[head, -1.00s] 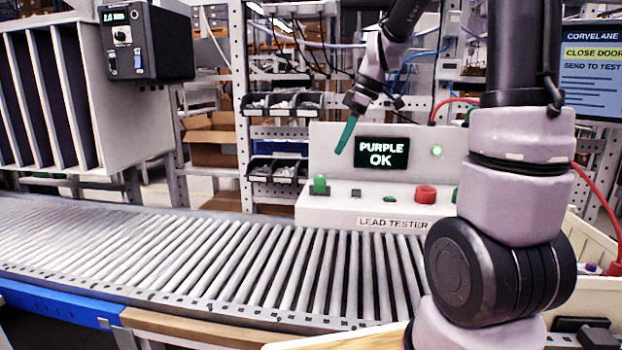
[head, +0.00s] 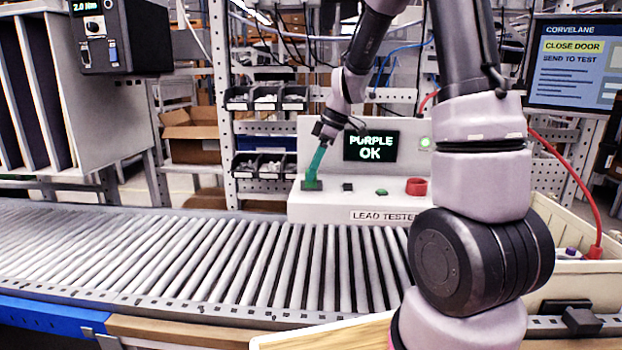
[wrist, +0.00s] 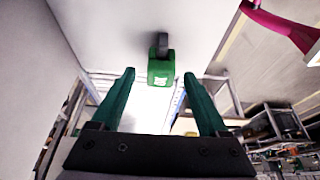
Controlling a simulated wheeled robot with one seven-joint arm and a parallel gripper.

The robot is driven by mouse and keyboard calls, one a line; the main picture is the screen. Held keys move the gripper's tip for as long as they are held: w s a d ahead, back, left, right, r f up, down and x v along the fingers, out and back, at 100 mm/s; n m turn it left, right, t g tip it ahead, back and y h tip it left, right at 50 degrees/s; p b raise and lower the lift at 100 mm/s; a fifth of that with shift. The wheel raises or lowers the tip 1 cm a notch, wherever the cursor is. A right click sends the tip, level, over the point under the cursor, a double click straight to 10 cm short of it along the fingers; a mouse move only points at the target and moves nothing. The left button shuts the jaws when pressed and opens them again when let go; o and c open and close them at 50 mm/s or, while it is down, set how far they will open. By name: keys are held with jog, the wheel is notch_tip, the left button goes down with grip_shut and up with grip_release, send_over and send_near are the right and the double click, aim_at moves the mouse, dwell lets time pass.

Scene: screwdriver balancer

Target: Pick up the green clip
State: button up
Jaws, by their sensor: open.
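The green clip (wrist: 160,72) is a small block with a pale mark on its face and a dark part at its upper end. It sits at the left end of the white lead tester (head: 340,213), and its base (head: 311,186) shows in the head view. My gripper (head: 315,168) has long green fingers pointing down at the clip. In the wrist view the fingers are apart and empty, with the clip centred between and just beyond their tips. In the head view the fingers cover most of the clip, and I cannot tell whether they touch it.
The tester's screen (head: 371,146) reads "PURPLE OK". A red button (head: 416,187) and a small green button (head: 381,192) are to the clip's right. An empty roller conveyor (head: 200,255) runs in front. A red cable (head: 580,185) hangs at right.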

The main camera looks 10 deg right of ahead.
jog(key=shift+x, duration=0.95)
jog(key=shift+c, duration=0.3)
grip_shut()
jog(key=shift+r, duration=0.15)
